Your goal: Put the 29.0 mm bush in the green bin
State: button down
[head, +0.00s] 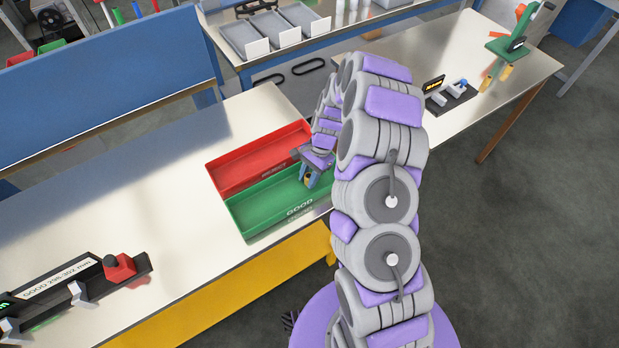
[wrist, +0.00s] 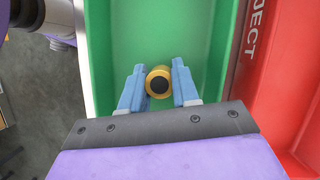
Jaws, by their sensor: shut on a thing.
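The green bin is marked GOOD and looks empty otherwise. From these views I cannot tell whether the bush touches the bin floor.
A red bin (head: 258,160), marked REJECT, lies right behind the green one. A gauge (head: 75,290) labelled GOOD with a red block stands at the front left of the table. A small black fixture (head: 450,97) and a green device (head: 510,45) stand at the right. The table's left part is clear.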

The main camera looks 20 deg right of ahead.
jog(key=shift+d, duration=0.6)
jog(key=c, duration=1.2)
grip_release()
jog(key=o, duration=0.4)
jog(key=shift+a, duration=0.4)
